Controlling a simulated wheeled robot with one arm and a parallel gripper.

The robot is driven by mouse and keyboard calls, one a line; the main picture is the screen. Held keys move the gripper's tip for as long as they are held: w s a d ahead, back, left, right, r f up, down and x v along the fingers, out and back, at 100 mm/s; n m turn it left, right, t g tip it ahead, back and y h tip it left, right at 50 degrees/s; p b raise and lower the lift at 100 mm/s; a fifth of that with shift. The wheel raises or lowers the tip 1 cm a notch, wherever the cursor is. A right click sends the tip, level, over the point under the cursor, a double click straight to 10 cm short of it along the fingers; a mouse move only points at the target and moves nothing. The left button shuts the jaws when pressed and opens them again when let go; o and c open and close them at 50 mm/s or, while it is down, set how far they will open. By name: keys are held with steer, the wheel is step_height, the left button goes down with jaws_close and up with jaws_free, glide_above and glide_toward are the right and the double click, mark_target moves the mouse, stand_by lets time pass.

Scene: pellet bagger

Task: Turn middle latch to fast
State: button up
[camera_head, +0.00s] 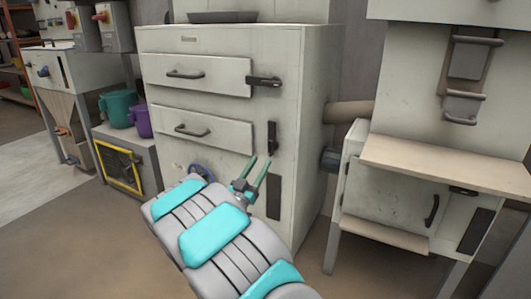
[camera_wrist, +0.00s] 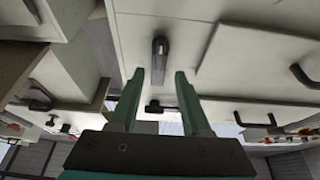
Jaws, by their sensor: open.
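The pale cabinet (camera_head: 300,60) has a dark latch (camera_head: 272,138) standing upright beside the lower drawer door, which I take as the middle latch. In the wrist view this latch (camera_wrist: 160,58) lies just beyond and between the fingertips, its long side along the finger direction. My gripper (camera_head: 259,162) has two green fingers, open and empty, just below the latch in the head view. The fingers also show in the wrist view (camera_wrist: 159,76). I see no contact with the latch. An upper latch (camera_head: 264,82) lies horizontal beside the upper door. Any lower latch is hidden.
Bar handles stick out from the upper door (camera_head: 200,88) and lower door (camera_head: 210,131). A dark plate (camera_head: 273,197) sits low on the cabinet. A wooden shelf (camera_head: 450,160) juts out at right. Teal and purple jugs (camera_head: 139,118) stand at left.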

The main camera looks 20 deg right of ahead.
mark_target(269, 149)
steer(key=shift+x, duration=3.5)
steer(key=shift+f, duration=0.15)
jaws_close()
